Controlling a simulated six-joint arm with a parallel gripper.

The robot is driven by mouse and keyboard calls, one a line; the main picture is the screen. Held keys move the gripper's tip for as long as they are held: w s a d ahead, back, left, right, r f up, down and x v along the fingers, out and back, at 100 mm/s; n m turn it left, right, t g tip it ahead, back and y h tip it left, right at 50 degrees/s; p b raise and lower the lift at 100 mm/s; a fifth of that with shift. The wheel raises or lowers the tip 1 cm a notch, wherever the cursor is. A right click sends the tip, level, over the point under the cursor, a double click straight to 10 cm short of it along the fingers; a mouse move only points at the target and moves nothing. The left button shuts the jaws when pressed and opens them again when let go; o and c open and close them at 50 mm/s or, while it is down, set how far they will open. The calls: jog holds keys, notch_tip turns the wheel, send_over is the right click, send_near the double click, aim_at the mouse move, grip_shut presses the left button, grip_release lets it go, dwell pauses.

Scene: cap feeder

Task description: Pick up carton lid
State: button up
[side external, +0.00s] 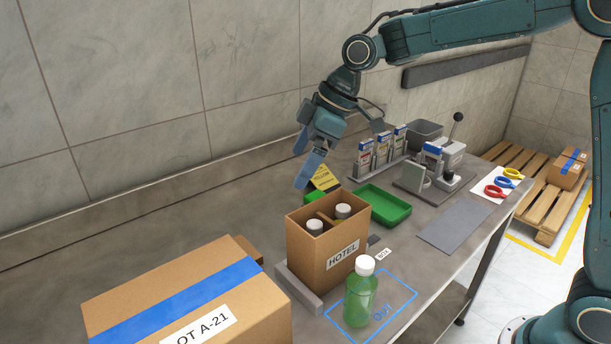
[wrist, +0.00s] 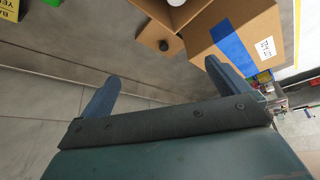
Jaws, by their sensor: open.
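The carton lid (wrist: 152,38) is a flat brown piece with a dark round knob, lying on the bench between the open carton and the taped box in the wrist view. In the side view only a brown edge of it (side external: 247,246) shows behind the taped box. My gripper (side external: 307,158) is open and empty, high above the back of the bench. In the wrist view its two blue fingers (wrist: 162,72) are spread apart, with the lid beyond them. The open carton marked HOTEL (side external: 318,262) stands upright with white-capped bottles inside.
The large taped box (side external: 200,300) stands at front left, close to the lid. A green bottle (side external: 361,297) stands on a blue-outlined area. A green tray (side external: 384,205), a yellow sign (side external: 325,178) and a press (side external: 436,165) are farther right. The wall runs behind the bench.

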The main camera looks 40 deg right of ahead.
jog(key=w+a+f+n+g+y, duration=0.2)
jog(key=w+a+f+n, duration=0.3)
jog(key=w+f, duration=0.5)
jog(key=x, duration=0.4)
jog(key=shift+s+a+f, duration=0.15)
jog(key=shift+s+f, duration=0.1)
jog(key=shift+f, duration=0.1)
jog(key=shift+x, duration=4.2)
jog(key=shift+a, duration=0.15)
jog(key=shift+x, duration=2.55)
jog(key=shift+a, duration=0.15)
